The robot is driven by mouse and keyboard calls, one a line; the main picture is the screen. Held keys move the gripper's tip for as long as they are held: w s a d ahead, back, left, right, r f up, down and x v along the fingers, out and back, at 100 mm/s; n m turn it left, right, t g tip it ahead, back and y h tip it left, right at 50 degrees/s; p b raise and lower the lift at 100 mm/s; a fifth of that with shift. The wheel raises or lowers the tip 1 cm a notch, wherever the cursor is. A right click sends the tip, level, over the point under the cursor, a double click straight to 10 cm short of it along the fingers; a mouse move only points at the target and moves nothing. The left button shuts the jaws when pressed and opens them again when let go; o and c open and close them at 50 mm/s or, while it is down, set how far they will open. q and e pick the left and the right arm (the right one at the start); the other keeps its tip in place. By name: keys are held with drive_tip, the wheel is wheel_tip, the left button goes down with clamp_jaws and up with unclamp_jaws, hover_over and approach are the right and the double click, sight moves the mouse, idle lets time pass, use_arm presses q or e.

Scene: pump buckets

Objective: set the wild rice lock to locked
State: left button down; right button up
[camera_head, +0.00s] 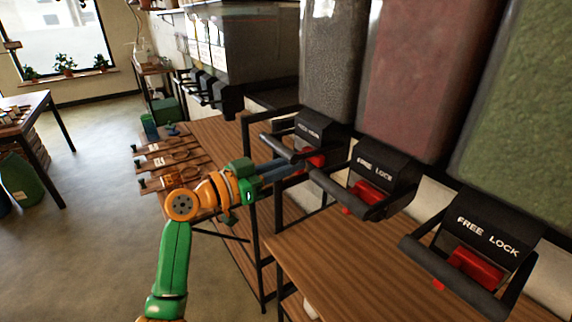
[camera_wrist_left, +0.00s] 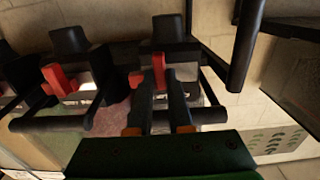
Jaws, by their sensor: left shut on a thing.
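The dispenser holding speckled dark grey grain (camera_head: 332,60) is the leftmost of three close ones in the head view; I cannot read a grain name on it. Its black lock housing (camera_head: 318,126) has a red lock lever (camera_head: 316,158), partly hidden by my fingers. My left gripper (camera_head: 296,166) reaches in under the black handle bar and is shut on that lever. In the left wrist view, the gripper fingers (camera_wrist_left: 165,85) close around the red lever (camera_wrist_left: 158,68) below the black housing. The lever's exact setting is hard to tell. My right gripper is out of view.
Dispensers with reddish grain (camera_head: 425,70) and green grain (camera_head: 525,110) stand to the right, with their own red levers and black handle bars. A wooden shelf (camera_head: 350,265) lies below. Scoops (camera_head: 170,160) lie on a wooden counter at the left. Open floor is further left.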

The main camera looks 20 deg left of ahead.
use_arm(q)
drive_tip(key=c, duration=1.1)
unclamp_jaws()
drive_tip(key=shift+o, duration=1.4)
drive_tip(key=shift+s+d, duration=0.1)
drive_tip(key=shift+d, duration=0.05)
drive_tip(key=b+v, duration=0.3)
drive_tip(key=v, duration=0.4)
drive_tip(key=shift+d, duration=0.1)
